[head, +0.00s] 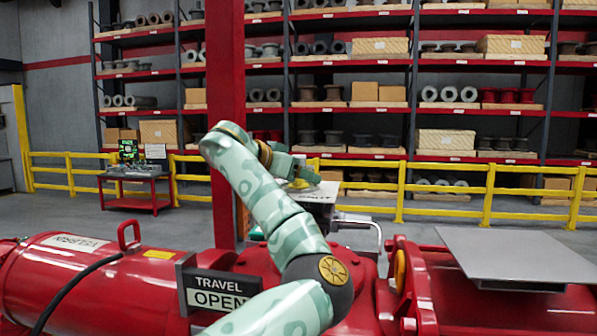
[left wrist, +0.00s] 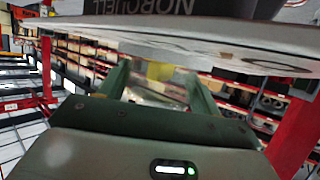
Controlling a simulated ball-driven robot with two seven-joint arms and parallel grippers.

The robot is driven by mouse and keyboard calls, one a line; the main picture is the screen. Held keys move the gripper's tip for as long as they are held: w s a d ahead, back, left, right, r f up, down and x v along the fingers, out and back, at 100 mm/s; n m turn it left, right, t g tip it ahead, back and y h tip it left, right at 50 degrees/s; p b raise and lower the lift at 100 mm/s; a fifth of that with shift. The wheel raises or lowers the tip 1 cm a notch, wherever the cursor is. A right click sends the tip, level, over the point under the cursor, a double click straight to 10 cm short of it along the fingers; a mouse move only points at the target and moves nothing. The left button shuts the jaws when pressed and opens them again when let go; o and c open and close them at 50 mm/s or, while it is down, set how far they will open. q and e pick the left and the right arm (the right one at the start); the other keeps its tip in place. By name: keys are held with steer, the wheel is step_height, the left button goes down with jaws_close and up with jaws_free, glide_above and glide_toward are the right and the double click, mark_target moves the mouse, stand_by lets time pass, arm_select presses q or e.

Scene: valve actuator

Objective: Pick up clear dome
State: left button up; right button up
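The clear dome (head: 300,184) appears as a small yellowish shape on top of the pale box at the actuator's centre; its clear wall is hard to make out. In the left wrist view a blurred yellow part (left wrist: 158,71) shows between the fingers. My left gripper (head: 304,174) is at the dome, partly covering it from above and behind. In the left wrist view its two green fingers (left wrist: 158,80) stand apart on either side of the yellow part. Contact with the dome cannot be made out. My right gripper is not in view.
The pale box (head: 318,193) sits close to the left gripper; its lettered face fills the top of the wrist view. A red actuator body (head: 90,275), a TRAVEL OPEN sign (head: 218,293), a red post (head: 226,80) and a grey plate (head: 515,255) surround the arm.

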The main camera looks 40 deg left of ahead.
mark_target(298, 156)
arm_select(q)
steer(key=shift+c, duration=1.1)
step_height(298, 156, up, 18)
